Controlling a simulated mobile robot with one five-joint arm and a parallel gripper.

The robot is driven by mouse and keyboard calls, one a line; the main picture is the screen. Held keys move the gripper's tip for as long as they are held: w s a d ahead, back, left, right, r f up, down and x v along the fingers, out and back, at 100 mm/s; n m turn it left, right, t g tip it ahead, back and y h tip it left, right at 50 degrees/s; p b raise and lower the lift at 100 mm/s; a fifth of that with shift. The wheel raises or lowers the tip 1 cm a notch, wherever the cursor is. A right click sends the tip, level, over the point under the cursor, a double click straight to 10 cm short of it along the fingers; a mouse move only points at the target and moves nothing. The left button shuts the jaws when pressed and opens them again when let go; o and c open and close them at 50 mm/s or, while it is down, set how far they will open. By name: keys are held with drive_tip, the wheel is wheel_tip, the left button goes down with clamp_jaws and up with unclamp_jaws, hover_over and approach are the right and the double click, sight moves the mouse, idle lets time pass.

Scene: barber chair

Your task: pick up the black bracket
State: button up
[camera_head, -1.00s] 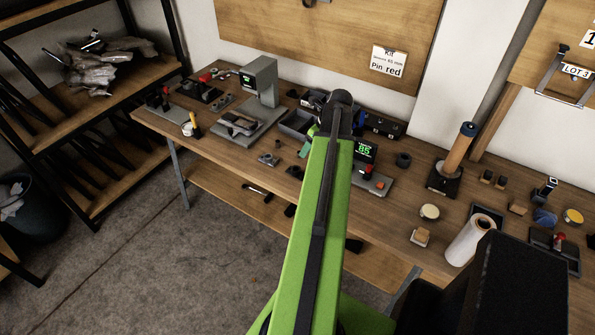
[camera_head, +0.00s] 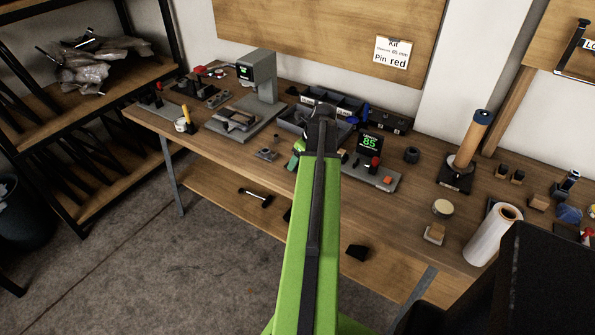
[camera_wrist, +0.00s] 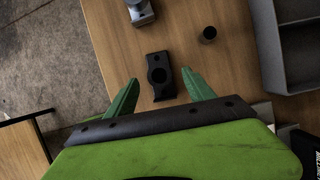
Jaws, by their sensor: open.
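The black bracket (camera_wrist: 158,84) lies on the wooden table in the wrist view, a small dark plate with a round hole. My gripper (camera_wrist: 161,78) is open, its two green fingers spread to the left and right of the bracket in the picture. The fingers look apart from the bracket; their height above the table is hard to tell. In the head view my gripper (camera_head: 297,157) shows only as a bit of green beside my arm, and I cannot make out the bracket there.
A grey metal block (camera_wrist: 140,12) and a small dark round part (camera_wrist: 209,33) lie near the bracket. A grey bin (camera_wrist: 294,45) stands at right. The table edge is close on the left. In the head view, a device with a green display (camera_head: 369,144) stands right of my arm.

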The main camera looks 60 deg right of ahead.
drive_tip(key=b+x, duration=0.1)
drive_tip(key=x, duration=0.1)
drive_tip(key=shift+f, duration=0.3)
drive_tip(key=shift+r, duration=0.15)
clamp_jaws()
drive_tip(key=shift+r, duration=0.1)
drive_tip(key=p+v, duration=0.2)
drive_tip(key=w+p+v, duration=0.1)
drive_tip(key=p+v, duration=0.2)
drive_tip(key=shift+d+r+p, duration=0.2)
drive_tip(key=shift+r+p, duration=0.15)
drive_tip(key=s+d+r+p, duration=0.2)
drive_tip(key=s+r+p, duration=0.3)
drive_tip(key=s, duration=0.5)
drive_tip(key=shift+s+r, duration=0.25)
